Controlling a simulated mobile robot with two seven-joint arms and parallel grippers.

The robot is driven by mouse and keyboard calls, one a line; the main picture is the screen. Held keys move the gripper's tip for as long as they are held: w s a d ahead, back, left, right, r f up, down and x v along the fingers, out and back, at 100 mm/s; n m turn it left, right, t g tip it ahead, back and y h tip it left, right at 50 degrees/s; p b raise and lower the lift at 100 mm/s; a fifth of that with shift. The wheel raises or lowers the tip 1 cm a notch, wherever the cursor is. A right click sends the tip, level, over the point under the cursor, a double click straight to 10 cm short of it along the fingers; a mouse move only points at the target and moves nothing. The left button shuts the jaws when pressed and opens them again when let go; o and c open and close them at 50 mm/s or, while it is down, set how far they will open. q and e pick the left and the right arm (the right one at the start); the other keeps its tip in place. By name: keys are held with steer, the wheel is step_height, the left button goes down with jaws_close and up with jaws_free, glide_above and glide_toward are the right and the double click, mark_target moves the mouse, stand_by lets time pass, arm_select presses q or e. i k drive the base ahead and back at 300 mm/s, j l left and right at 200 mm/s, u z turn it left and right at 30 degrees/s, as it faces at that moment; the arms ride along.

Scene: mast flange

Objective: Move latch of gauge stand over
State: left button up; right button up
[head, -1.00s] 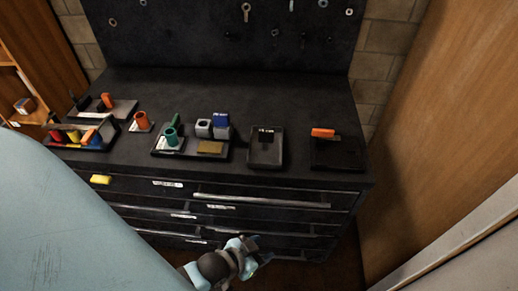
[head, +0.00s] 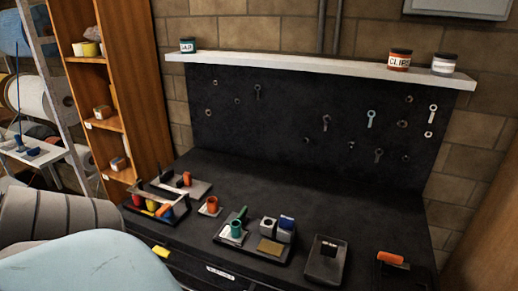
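I cannot tell for certain which item is the gauge stand, and no latch can be made out at this size. Several small fixtures stand on the dark workbench (head: 330,196). A tray (head: 262,254) near the middle holds a green cylinder (head: 237,228) with a green stick behind it, a grey block (head: 267,226), a blue-topped block (head: 286,226) and a tan plate (head: 270,247). A dark tray (head: 325,274) with a small upright black piece is right of it. An orange piece (head: 390,258) lies on a dark base further right. Neither gripper is in view.
Another tray (head: 158,222) at the left holds coloured pieces. An orange cylinder (head: 211,204) stands beside it. Behind are a pegboard (head: 290,130) with hanging tools and a white shelf (head: 320,69) with jars. A wooden cabinet (head: 104,95) stands left. The bench's back is clear.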

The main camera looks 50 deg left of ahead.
mark_target(241, 217)
steer(key=u, duration=1.8)
